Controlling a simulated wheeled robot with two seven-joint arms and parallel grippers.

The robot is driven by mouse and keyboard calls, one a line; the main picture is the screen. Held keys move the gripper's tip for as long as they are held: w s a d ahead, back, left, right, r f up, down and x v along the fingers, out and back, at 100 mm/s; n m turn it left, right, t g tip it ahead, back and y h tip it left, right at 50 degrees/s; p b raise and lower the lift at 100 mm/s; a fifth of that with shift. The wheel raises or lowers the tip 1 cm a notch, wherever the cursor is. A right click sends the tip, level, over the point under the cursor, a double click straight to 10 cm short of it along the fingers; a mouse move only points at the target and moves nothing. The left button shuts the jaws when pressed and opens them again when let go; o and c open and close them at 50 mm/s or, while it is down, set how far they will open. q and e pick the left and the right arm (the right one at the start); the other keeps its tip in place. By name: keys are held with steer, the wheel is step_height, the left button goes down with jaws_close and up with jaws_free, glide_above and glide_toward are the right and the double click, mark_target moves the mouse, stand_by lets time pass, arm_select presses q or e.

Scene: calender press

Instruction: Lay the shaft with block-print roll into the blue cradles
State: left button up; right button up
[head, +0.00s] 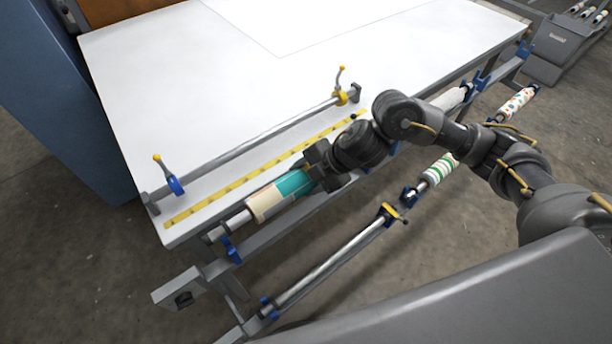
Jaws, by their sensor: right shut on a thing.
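The block-print roll (280,193), with teal and cream patches, sits on a metal shaft (238,222) along the front edge of the white table. My right gripper (322,168) is shut on the shaft at the right end of the roll. The shaft's left end is close above a blue cradle (231,249) on the front rail; I cannot tell whether they touch. My right arm hides the shaft's far end. Another blue holder (174,186) and a yellow one (341,97) stand on the tabletop at the ends of a bare bar. My left gripper is not in view.
A yellow ruled strip (262,170) lies on the white tabletop (180,90). A bare lower shaft (325,268) runs in front of the table. A green-striped roll (440,169) and a dotted roll (516,103) lie to the right. A grey bin (560,50) stands at the far right.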

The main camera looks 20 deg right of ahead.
step_height(320, 180, down, 6)
steer(key=b, duration=0.5)
steer(key=shift+f, duration=0.15)
steer(key=shift+f+b, duration=0.4)
steer(key=shift+f, duration=0.3)
steer(key=shift+f+b, duration=0.3)
steer(key=shift+f, duration=0.15)
steer(key=o, duration=1.4)
steer(key=shift+c, duration=0.2)
steer(key=v, duration=1)
steer(key=shift+d+r, duration=0.25)
steer(key=shift+r, duration=0.05)
steer(key=shift+s+d, duration=0.1)
steer(key=shift+s, duration=0.1)
